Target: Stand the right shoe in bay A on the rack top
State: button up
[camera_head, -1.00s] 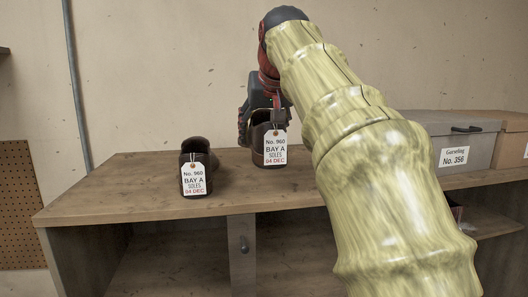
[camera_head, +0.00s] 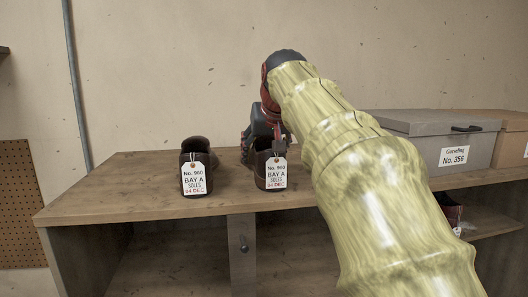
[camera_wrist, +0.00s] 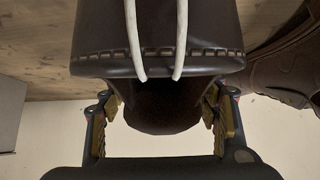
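Two dark brown shoes stand side by side on the rack top (camera_head: 110,196), each with a white tag reading No. 960, BAY A. The right-hand shoe (camera_head: 262,160) is at my gripper (camera_head: 264,140), upright, its base at or very near the wood. In the wrist view that shoe (camera_wrist: 160,50) fills the middle. My gripper (camera_wrist: 162,110) has a finger on each side of it, the yellow pads close against its sides; the fingertips are partly hidden. The other shoe (camera_head: 197,150) stands to the left, a small gap away. Bay markings are not visible.
A grey lidded box (camera_head: 420,130) labelled No. 356 stands at the right of the rack top, with a brown box (camera_head: 515,135) beyond it. A dark item (camera_head: 450,212) lies on the shelf below. The rack top left of the shoes is clear.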

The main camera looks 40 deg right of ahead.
jog(key=o, duration=0.4)
jog(key=shift+s+a+r, duration=0.1)
jog(key=v, duration=1.2)
jog(key=shift+b, duration=0.4)
